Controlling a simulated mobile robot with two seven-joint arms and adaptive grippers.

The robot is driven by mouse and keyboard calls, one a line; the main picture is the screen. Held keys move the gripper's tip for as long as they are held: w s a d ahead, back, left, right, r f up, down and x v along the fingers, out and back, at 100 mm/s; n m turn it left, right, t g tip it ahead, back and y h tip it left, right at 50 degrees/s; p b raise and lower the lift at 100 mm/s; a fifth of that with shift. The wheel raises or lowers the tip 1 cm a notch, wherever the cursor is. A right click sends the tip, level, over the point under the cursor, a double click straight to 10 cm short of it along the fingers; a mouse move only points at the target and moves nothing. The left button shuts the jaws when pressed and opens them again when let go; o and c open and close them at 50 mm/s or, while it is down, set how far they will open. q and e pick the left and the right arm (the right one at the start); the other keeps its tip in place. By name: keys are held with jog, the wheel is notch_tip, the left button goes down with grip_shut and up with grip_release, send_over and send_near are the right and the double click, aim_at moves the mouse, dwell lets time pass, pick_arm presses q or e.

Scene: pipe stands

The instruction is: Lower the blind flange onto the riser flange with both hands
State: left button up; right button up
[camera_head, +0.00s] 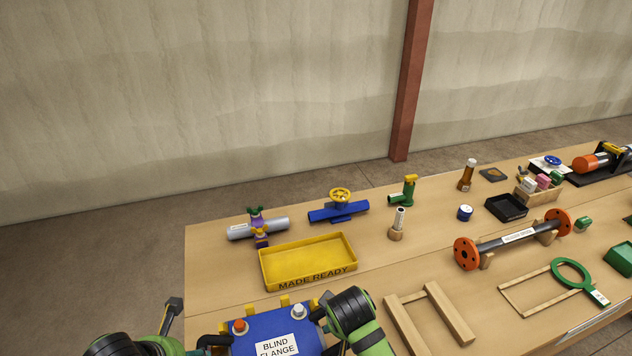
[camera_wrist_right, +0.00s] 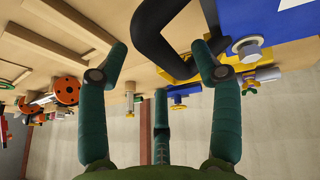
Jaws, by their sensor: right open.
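The blind flange (camera_head: 265,349) is a blue block with a white label at the bottom of the head view; it also shows at the top right of the right wrist view (camera_wrist_right: 235,18). A black handle sticks out on its left (camera_head: 213,341) and another on its right (camera_wrist_right: 158,30). My right gripper (camera_wrist_right: 160,55) is open, its teal fingers spread on either side of the right handle. I cannot tell whether they touch it. My left arm and gripper (camera_head: 130,346) are at the bottom left edge, left of the left handle; the jaws are unclear. No riser flange can be made out.
A yellow "MADE READY" tray (camera_head: 308,262) stands just behind the flange. A wooden frame (camera_head: 430,315) lies to the right. A grey pipe with orange flanges (camera_head: 513,238), a blue valve (camera_head: 339,208) and smaller parts stand further back. Bare tabletop separates them.

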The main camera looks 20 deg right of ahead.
jog(key=shift+v, duration=2.2)
pick_arm(q)
jog(key=v, duration=1.2)
pick_arm(e)
jog(key=v, duration=0.7)
jog(key=shift+r, duration=0.25)
jog(key=shift+s, duration=0.1)
